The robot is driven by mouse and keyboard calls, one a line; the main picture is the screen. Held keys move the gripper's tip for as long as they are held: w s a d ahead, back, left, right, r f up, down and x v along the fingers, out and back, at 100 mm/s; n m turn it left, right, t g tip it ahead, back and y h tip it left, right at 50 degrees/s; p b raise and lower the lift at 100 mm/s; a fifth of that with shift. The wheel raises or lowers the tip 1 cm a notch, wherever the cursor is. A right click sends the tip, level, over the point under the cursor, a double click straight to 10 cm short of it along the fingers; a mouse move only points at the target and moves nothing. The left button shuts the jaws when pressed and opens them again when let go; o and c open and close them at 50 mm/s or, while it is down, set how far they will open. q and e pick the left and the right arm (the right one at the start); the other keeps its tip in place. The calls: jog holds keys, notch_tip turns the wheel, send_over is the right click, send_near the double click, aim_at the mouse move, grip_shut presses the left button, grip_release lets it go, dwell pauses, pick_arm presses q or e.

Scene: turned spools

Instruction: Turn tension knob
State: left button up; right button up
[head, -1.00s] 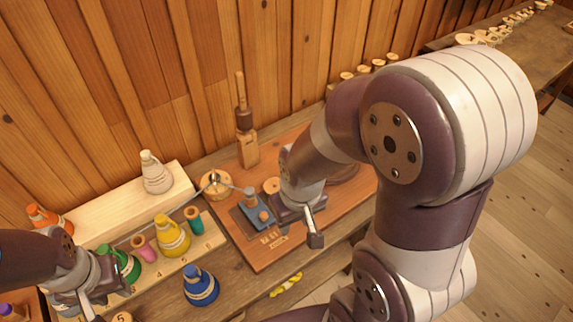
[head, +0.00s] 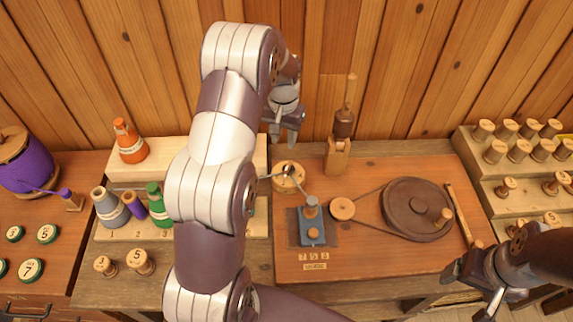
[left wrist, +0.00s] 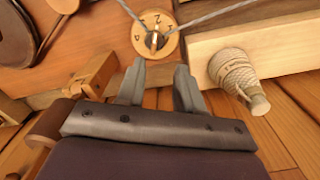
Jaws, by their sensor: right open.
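The tension knob (head: 289,178) is a round, pale wooden dial with a dark pointer, at the back left of the orange-brown winder board (head: 385,262). In the left wrist view the dial (left wrist: 157,36) shows dark marks around its pointer, and a grey thread runs to it from each side. My left gripper (head: 284,139) is above and behind the knob near the wall, apart from it. In the left wrist view its two fingers (left wrist: 160,77) are spread with nothing between them. My right gripper (head: 472,288) is open at the lower right, by the board's front right corner.
A wooden post (head: 338,155) stands right of the knob. A blue block (head: 311,228), a small pulley (head: 342,209) and a dark wheel (head: 417,209) are on the board. A cream spool (left wrist: 238,78) stands near my left fingers. Spool racks flank the board.

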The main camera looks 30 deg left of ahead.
pick_arm(q)
jog(key=p, duration=0.2)
send_over(287, 167)
jog(key=f, duration=0.6)
jog(key=shift+d+f, duration=0.15)
jog(key=shift+d, duration=0.2)
jog(key=f, duration=0.2)
jog(key=a+f, duration=0.1)
jog(key=f, duration=0.1)
jog(key=shift+f, duration=0.2)
jog(key=shift+d+f, duration=0.1)
jog(key=shift+f, duration=0.1)
jog(key=shift+d+f, duration=0.15)
jog(key=shift+d, duration=0.05)
jog(key=shift+a, duration=0.1)
grip_shut()
pick_arm(e)
jog(key=shift+w+d+r, duration=0.15)
jog(key=shift+d+r, duration=0.1)
jog(key=shift+r, duration=0.3)
jog(key=shift+w+d+r, duration=0.1)
jog(key=shift+d+r, duration=0.15)
jog(key=shift+r, duration=0.3)
